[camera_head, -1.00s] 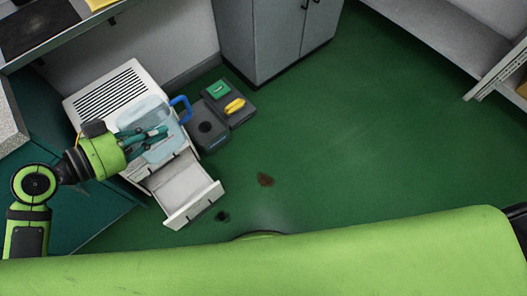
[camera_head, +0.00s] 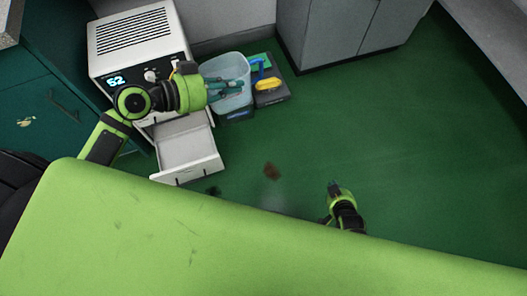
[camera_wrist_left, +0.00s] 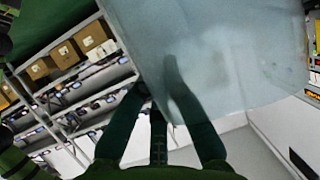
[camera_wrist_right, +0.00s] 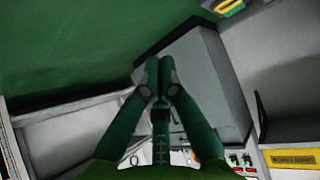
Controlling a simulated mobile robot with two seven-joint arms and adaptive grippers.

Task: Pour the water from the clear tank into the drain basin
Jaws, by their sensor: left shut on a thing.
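The clear tank (camera_head: 236,104) is a pale, see-through bin, seen from above just right of the white machine. My left gripper (camera_head: 238,88) is shut on its near wall, with one finger seen through the plastic in the left wrist view (camera_wrist_left: 240,55). The water level cannot be made out. My right gripper (camera_head: 333,187) is low over the green floor, away from the tank; in the right wrist view (camera_wrist_right: 158,72) its fingertips meet with nothing between them. I cannot pick out a drain basin for certain.
The white machine (camera_head: 132,33) has a lit display and an open drawer (camera_head: 188,148) below. Grey cabinets (camera_head: 330,35) stand at the back.

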